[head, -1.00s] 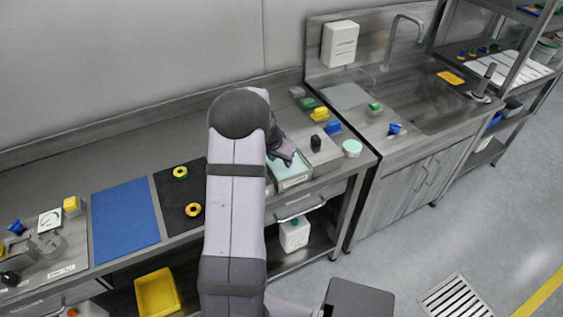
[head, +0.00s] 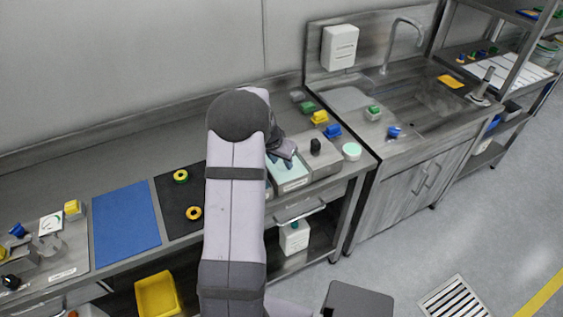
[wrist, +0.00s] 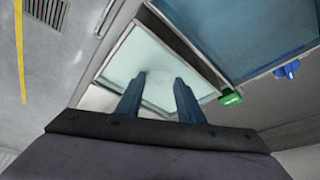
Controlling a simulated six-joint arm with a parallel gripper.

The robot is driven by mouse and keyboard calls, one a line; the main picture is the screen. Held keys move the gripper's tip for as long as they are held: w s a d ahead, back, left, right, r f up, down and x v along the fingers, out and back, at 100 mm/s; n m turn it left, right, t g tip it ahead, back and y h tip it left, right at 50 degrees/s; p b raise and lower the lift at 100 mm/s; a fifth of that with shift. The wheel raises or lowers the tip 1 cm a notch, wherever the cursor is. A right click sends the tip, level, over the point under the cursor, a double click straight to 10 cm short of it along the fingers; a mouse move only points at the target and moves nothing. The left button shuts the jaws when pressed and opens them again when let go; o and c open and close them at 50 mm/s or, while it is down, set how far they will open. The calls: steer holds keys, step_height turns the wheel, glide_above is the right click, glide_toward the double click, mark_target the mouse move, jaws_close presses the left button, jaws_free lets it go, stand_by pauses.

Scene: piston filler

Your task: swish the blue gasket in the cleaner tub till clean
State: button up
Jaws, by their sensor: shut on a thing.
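The cleaner tub (head: 291,183) is a pale-teal, open rectangular tub at the front of the counter, right of my arm. My gripper (head: 286,155) is over it, with its fingers reaching down to it. In the wrist view the two blue-grey fingers (wrist: 158,92) stand over the pale liquid of the tub (wrist: 143,58), with a whitish round patch between the tips. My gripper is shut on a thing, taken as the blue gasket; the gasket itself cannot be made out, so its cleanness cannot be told.
The sink (head: 425,105) is farther right.

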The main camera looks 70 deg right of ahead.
steer(key=shift+f, duration=0.2)
steer(key=shift+f+b, duration=0.75)
steer(key=shift+b, duration=0.2)
steer(key=shift+r, duration=0.2)
steer(key=shift+r+p, duration=0.6)
steer(key=shift+r, duration=0.2)
steer(key=shift+f, duration=0.15)
steer(key=shift+f+b, duration=0.85)
steer(key=shift+b, duration=0.1)
steer(key=shift+r, duration=0.25)
steer(key=shift+r+p, duration=0.55)
steer(key=shift+r, duration=0.15)
